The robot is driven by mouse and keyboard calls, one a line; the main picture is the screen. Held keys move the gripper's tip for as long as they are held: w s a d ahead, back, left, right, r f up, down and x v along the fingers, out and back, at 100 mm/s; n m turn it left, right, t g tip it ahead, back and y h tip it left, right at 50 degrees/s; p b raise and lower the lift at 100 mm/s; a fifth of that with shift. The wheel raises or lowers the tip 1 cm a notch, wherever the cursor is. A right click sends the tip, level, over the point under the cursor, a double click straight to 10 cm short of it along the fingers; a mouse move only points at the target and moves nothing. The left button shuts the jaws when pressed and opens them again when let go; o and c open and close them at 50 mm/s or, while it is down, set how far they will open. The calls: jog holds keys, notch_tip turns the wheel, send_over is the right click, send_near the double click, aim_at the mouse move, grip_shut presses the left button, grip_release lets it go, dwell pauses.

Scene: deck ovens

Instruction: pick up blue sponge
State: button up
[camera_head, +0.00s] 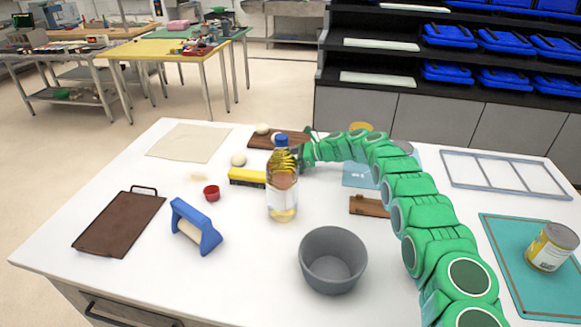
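I cannot clearly make out a blue sponge in the head view. A light blue flat piece (358,175) lies behind my arm, partly hidden by it; I cannot tell what it is. A blue block-like holder with a pale roll (196,226) stands at the left front. My green arm reaches from the right front to the middle back of the table. My gripper (299,152) is at its far end, just behind and right of the oil bottle (282,190), near a brown board. The bottle partly hides the fingers, so their opening and any grasp are unclear.
The white table (130,262) also holds a grey bowl (332,262), yellow block (247,177), red cup (211,192), brown tray (118,222) and brown board (265,140). A can (551,246) stands on a teal mat (520,288) at right.

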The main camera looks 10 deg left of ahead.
jog(key=c, duration=1.1)
jog(key=shift+o, duration=0.2)
